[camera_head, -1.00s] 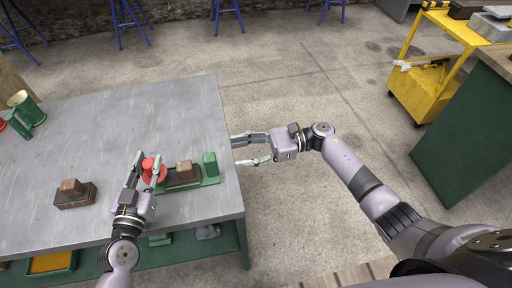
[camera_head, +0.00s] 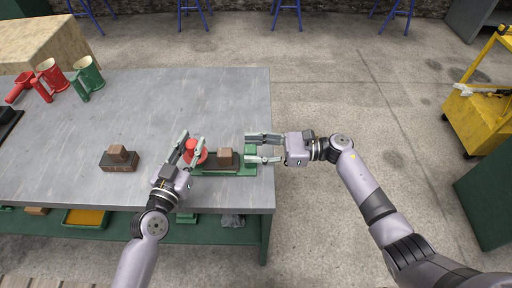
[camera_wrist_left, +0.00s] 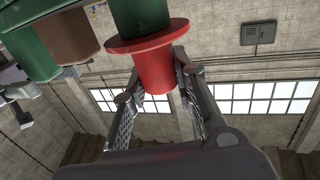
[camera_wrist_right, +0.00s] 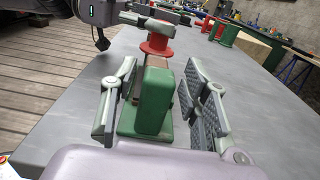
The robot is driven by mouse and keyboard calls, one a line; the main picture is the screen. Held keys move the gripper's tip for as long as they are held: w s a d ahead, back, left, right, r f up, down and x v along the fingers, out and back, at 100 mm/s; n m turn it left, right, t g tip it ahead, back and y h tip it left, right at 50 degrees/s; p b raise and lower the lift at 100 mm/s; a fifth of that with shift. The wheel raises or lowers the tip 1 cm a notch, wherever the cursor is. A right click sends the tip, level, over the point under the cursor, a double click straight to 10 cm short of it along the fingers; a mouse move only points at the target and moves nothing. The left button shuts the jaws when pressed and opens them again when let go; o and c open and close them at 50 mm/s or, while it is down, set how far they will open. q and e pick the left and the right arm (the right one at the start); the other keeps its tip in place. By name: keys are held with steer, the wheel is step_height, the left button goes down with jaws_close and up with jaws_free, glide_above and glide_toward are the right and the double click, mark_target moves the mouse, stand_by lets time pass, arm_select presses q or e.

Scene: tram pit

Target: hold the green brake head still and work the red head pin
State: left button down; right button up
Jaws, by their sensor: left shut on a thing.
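The green brake head (camera_head: 246,172) lies on the grey table near its right edge, with a brown block (camera_head: 225,158) on it. The red head pin (camera_head: 190,147) is at its left end. My left gripper (camera_head: 190,150) is shut on the red pin; the left wrist view shows the pin (camera_wrist_left: 157,68) between the fingers. My right gripper (camera_head: 250,149) is open, its fingers on either side of the brake head's upright green end. In the right wrist view that green end (camera_wrist_right: 153,100) stands between the fingers (camera_wrist_right: 160,98), with gaps on both sides.
A brown block on a dark base (camera_head: 120,158) sits left on the table (camera_head: 150,100). A yellow trolley (camera_head: 480,115) is on the floor at the right. The table's middle is clear.

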jaws_close()
steer(key=shift+c, duration=2.1)
jaws_free()
jaws_close()
arm_select(q)
steer(key=c, duration=1.9)
jaws_free()
jaws_close()
